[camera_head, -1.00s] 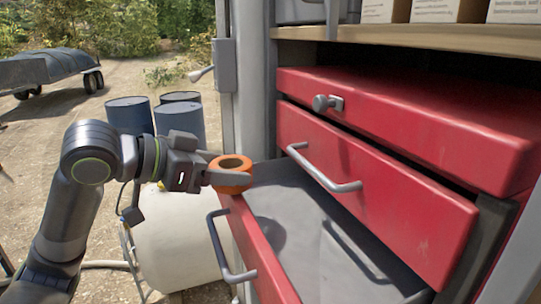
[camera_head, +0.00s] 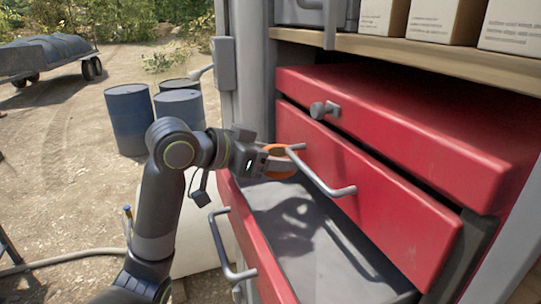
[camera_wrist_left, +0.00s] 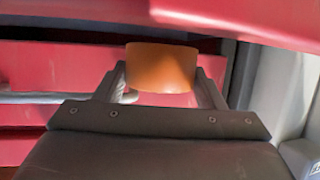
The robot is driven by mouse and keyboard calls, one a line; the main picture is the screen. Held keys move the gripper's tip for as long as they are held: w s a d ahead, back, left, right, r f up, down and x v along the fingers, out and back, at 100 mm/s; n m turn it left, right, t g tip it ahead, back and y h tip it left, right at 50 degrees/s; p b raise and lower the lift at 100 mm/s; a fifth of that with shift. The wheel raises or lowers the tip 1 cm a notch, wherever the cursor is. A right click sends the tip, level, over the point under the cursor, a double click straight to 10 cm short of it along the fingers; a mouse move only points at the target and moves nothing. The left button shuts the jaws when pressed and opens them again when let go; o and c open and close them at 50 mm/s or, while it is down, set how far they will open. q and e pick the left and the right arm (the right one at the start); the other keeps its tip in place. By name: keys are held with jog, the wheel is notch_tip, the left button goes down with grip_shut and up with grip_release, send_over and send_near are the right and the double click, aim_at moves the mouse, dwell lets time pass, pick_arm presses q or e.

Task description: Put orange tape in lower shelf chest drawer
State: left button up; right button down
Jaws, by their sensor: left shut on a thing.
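The orange tape (camera_head: 280,168) is held between the fingers of my left gripper (camera_head: 281,164). In the left wrist view the tape (camera_wrist_left: 162,68) sits between the two fingers of the gripper (camera_wrist_left: 163,85). The red chest's lowest visible drawer (camera_head: 262,262) is pulled open, with a grey inside floor and a shadow on it. The tape is above the back left part of this drawer, near the left end of the middle drawer's handle (camera_head: 325,175). Whether it touches the handle I cannot tell. My right gripper is not in view.
The middle drawer (camera_head: 385,205) also juts out a little, over part of the open drawer. A wooden shelf (camera_head: 430,55) with boxes (camera_head: 445,20) is above the chest. A grey post (camera_head: 252,90) stands to the left. Blue barrels (camera_head: 130,115) are outside.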

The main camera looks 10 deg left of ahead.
pick_arm(q)
jog(key=shift+f, duration=0.4)
jog(key=shift+a+f, duration=0.1)
jog(key=shift+f, duration=0.1)
jog(key=shift+s+a, duration=0.1)
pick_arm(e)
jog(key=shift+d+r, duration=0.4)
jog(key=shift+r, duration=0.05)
pick_arm(q)
jog(key=shift+f, duration=0.65)
jog(key=o, duration=1)
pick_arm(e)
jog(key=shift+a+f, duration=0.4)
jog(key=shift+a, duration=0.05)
pick_arm(q)
jog(key=shift+r, duration=0.15)
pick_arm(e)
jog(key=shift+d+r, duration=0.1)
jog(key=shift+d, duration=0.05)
